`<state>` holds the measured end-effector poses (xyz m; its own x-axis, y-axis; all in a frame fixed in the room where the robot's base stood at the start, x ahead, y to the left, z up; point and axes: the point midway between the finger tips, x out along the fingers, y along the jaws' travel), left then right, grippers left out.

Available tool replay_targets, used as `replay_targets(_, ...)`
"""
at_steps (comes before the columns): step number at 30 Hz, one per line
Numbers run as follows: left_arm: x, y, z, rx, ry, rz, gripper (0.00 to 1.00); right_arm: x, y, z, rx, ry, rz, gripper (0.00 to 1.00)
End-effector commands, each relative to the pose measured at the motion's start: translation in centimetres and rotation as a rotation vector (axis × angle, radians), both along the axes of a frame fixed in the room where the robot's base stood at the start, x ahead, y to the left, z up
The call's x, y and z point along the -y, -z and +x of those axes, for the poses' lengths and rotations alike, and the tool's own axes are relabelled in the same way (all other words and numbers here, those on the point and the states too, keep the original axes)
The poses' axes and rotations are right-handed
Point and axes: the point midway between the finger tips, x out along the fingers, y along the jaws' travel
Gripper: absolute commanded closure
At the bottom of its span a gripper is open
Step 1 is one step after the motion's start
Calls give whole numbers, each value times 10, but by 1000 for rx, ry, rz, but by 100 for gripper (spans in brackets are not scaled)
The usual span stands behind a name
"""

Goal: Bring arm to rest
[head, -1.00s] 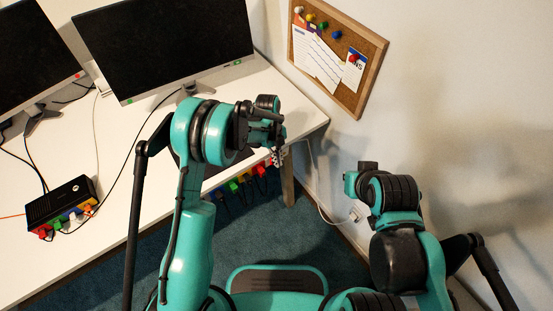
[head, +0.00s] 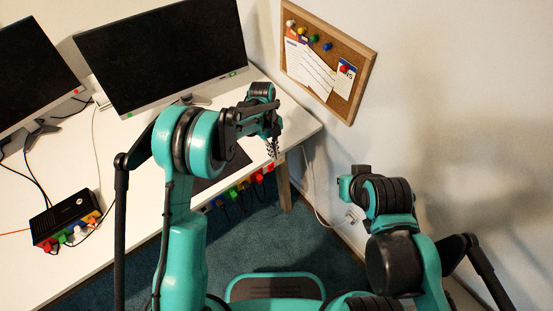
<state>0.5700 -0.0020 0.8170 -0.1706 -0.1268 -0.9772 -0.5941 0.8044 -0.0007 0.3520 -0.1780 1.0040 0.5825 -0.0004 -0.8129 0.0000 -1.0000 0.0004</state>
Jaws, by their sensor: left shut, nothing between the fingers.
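My left arm rises in the middle of the head view. Its gripper (head: 272,148) hangs fingers down near the right end of the white desk (head: 120,185), beside its front edge. The fingers are shut and hold nothing. My right arm is folded at the lower right, close to the wall. Its gripper fingers do not show; only arm links are visible.
Two dark monitors (head: 160,52) (head: 32,68) stand on the desk. A black box (head: 62,215) with coloured plugs sits at the left. Coloured plugs (head: 243,187) line the desk's front edge. A corkboard (head: 330,60) hangs on the wall. Blue carpet (head: 275,235) lies below.

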Motion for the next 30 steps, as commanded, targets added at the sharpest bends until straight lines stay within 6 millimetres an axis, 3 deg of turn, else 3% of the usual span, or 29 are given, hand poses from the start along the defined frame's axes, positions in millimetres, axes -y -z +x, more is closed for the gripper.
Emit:
replay_targets(20,-2,-6,1,3,-13,2,100,0,-1,0,0,0,0,100)
replay_targets(23,-9,-21,-1,18,-92,11,100,0,-1,0,0,0,0,100)
replay_targets(30,-51,-101,-28,106,-589,40,100,0,-1,0,0,0,0,100)
